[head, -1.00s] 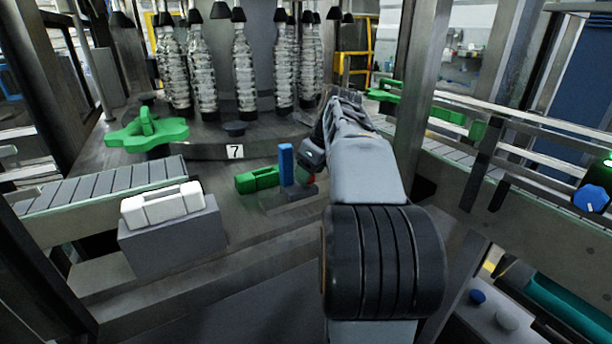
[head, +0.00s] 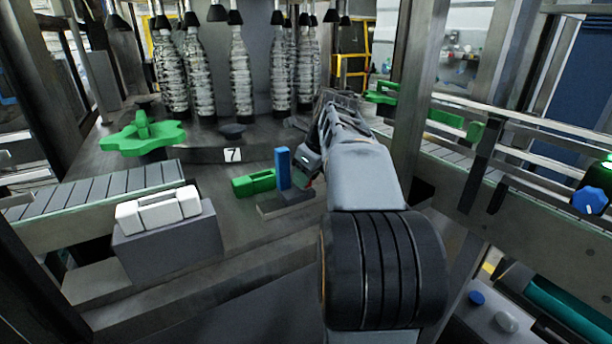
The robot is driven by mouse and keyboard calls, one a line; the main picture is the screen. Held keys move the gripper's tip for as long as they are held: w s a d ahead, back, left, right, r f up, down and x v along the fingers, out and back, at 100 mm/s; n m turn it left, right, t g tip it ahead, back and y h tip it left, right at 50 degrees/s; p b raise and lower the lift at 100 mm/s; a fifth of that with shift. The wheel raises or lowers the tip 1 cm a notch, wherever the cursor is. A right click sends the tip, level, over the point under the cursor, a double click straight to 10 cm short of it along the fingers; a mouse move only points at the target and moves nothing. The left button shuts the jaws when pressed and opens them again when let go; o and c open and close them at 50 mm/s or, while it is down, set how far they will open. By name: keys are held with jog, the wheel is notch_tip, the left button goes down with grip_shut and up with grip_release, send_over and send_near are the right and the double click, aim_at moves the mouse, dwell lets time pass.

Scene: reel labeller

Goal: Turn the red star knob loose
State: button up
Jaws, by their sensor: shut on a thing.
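My gripper (head: 309,172) is low beside the upright blue block (head: 283,168), just to its right, over the right end of a low grey base (head: 285,202). The red star knob is hardly visible; my gripper and wrist hide it at that end of the base. The jaws are shut on it, though the fingertips are too small and dark to make out clearly. A green block (head: 254,183) lies to the left of the blue block.
A white handled part (head: 158,212) rests on a grey box at the left. A green star wheel (head: 143,138) and several hanging bottles stand behind. Conveyors run at left and right. A steel post (head: 413,90) rises right of my arm.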

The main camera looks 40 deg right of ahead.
jog(key=shift+r+p, duration=0.1)
jog(key=shift+p, duration=0.2)
jog(key=shift+r+n+p, duration=0.2)
jog(key=shift+n+p, duration=0.5)
jog(key=shift+p, duration=0.05)
jog(key=n+p, duration=0.1)
jog(key=p, duration=0.1)
jog(key=n+g+y+p, duration=0.1)
jog(key=n+p, duration=0.2)
jog(key=shift+w+d+r+y+p, duration=0.15)
jog(key=shift+d+y+p, duration=0.1)
jog(key=shift+y+p, duration=0.15)
jog(key=n+g+p, duration=0.1)
jog(key=n+p, duration=0.3)
jog(key=shift+n+g+y+p, duration=0.3)
jog(key=shift+g+y+p, duration=0.1)
jog(key=shift+w+d+f+n+g+p, duration=0.1)
jog(key=shift+n+g+p, duration=0.2)
jog(key=shift+n+p, duration=0.6)
jog(key=shift+w+f+n+g+p, duration=0.1)
jog(key=shift+n+g+p, duration=0.2)
jog(key=shift+n+p, duration=0.55)
jog(key=shift+n, duration=0.35)
